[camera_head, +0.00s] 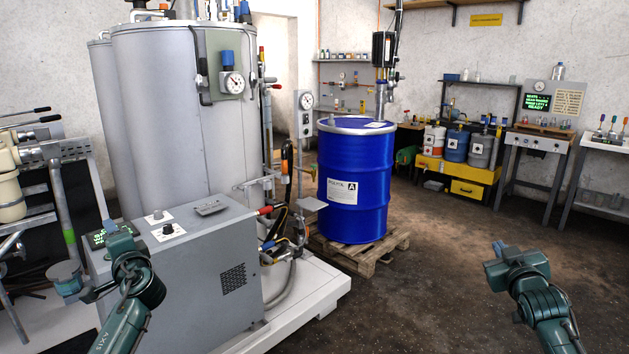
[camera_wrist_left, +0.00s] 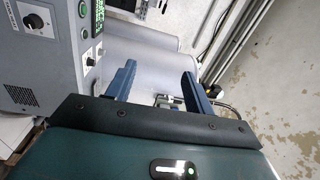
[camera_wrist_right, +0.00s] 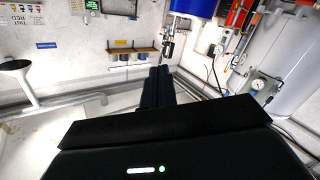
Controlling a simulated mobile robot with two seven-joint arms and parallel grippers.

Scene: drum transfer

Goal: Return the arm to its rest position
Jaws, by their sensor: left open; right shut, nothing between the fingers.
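My left gripper (camera_wrist_left: 157,78) is open in the left wrist view, its two blue fingers apart with nothing between them. In the head view my left arm stands at the lower left in front of the grey control cabinet (camera_head: 207,285); its fingertips are hard to make out there. My right gripper (camera_wrist_right: 157,82) is shut and empty in the right wrist view, its dark fingers together. In the head view my right arm (camera_head: 522,268) is raised at the lower right above open floor, apart from everything.
A blue drum (camera_head: 345,215) stands upright on a wooden pallet (camera_head: 378,256). Large grey tanks (camera_head: 165,120) rise behind the cabinet. A yellow rack (camera_head: 460,168) with small drums and workbenches line the back wall. The dark floor (camera_head: 430,290) between drum and right arm is clear.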

